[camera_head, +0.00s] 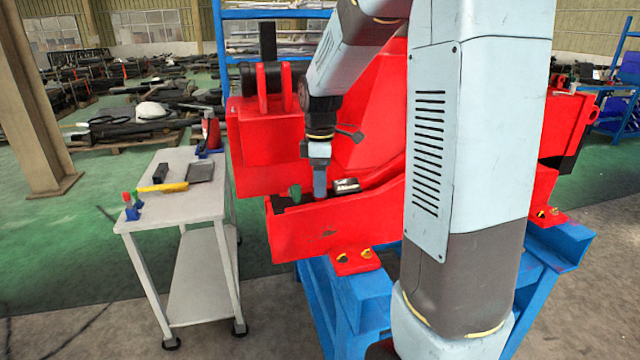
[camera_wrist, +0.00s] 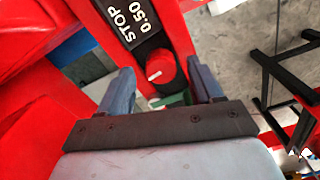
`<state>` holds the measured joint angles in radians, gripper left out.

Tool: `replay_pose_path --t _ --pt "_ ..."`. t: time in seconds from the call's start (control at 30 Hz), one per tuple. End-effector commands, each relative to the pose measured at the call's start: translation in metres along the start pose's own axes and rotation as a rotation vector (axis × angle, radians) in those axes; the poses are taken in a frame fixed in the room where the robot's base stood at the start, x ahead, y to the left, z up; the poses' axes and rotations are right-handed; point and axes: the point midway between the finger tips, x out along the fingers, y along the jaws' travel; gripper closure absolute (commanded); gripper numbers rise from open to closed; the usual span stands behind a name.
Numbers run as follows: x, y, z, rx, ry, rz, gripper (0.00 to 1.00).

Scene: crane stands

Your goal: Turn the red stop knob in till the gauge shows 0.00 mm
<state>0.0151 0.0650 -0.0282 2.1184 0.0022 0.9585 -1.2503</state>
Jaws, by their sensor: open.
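The red stop knob (camera_wrist: 161,68) shows in the wrist view as a round red cap with a white mark on its face. Beside it is a black gauge plate (camera_wrist: 131,20) with white lettering that reads STOP 0.50. My gripper (camera_wrist: 160,74) is open, with one blue-grey finger on each side of the knob and a visible gap to it on both sides. In the head view my gripper (camera_head: 319,192) points down into the red crane part, just left of the gauge plate (camera_head: 346,185). The knob cannot be made out there.
A green knob-like part (camera_head: 295,193) stands left of my gripper. The red housing wall (camera_head: 335,228) rises in front. A grey trolley (camera_head: 172,211) with a yellow tool (camera_head: 163,187) stands at left. Blue stands (camera_head: 350,290) carry the red part.

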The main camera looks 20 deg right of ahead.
Motion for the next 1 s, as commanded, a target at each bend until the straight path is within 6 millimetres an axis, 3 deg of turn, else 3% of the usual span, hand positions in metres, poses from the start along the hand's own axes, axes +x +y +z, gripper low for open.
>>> replay_pose_path --t 0.13,0.47,1.0 --pt "0.0093 -0.0003 0.0001 0.000 0.000 0.000 0.35" --pt "0.0114 -0.0002 0.0001 0.000 0.000 0.000 0.35" --pt "0.0111 0.0000 0.0001 0.000 0.000 0.001 0.87"
